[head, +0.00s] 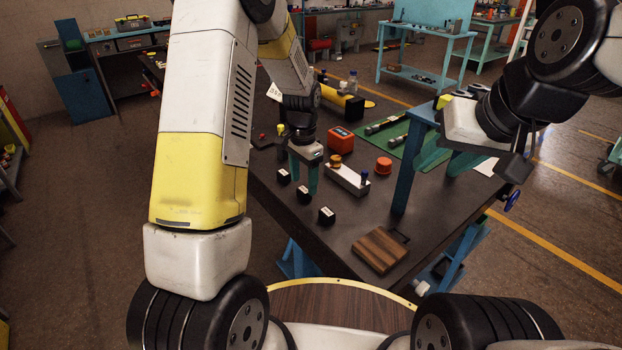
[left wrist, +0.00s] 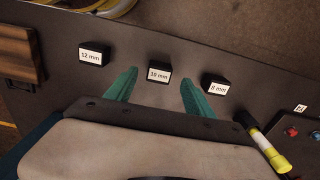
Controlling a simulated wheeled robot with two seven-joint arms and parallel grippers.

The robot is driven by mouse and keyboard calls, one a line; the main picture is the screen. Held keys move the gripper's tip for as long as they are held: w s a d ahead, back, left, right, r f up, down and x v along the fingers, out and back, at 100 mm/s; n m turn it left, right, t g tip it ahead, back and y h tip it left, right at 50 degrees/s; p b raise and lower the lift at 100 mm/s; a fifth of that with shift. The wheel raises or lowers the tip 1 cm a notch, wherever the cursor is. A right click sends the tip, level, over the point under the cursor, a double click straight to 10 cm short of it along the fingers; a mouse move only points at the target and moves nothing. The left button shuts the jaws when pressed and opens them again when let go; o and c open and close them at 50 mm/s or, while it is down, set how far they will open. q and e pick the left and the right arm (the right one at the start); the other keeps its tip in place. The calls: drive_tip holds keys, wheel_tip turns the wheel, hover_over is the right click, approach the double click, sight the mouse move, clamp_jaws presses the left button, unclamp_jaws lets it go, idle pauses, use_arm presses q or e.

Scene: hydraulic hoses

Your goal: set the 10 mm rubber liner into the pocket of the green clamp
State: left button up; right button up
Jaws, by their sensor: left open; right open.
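The 10 mm rubber liner (left wrist: 158,73) is a small black block with a white label, the middle one of three in the left wrist view. In the head view it is the middle black block (head: 303,194) on the dark table. My left gripper (head: 304,182) points down behind it, open. In the left wrist view its teal fingers (left wrist: 155,90) stand apart, with the liner beyond the gap between them. My right gripper (head: 446,160) is open and empty by a blue stand at the right. I cannot make out a green clamp with a pocket in either view.
The 12 mm (left wrist: 93,55) and 8 mm (left wrist: 216,84) blocks flank the liner. A pale metal bar (head: 347,179) with coloured knobs lies right of my left gripper. A wooden block (head: 380,250), an orange box (head: 340,139) and a blue stand (head: 402,180) are nearby.

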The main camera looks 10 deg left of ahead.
sight(304, 190)
use_arm(q)
drive_tip(key=shift+s+f, duration=0.1)
drive_tip(key=shift+f, duration=1.45)
clamp_jaws()
drive_tip(key=shift+r, duration=0.1)
drive_tip(key=shift+r, duration=0.55)
wheel_tip(304, 190, up, 2)
drive_tip(key=shift+r, duration=0.1)
drive_tip(key=shift+s+d+r, duration=0.15)
drive_tip(key=shift+s+d, duration=0.1)
drive_tip(key=shift+s, duration=0.4)
drive_tip(key=s+d+r, duration=0.1)
drive_tip(key=s+d, duration=0.3)
drive_tip(key=s, duration=1)
drive_tip(key=shift+r, duration=0.15)
drive_tip(key=shift+d+r, duration=0.1)
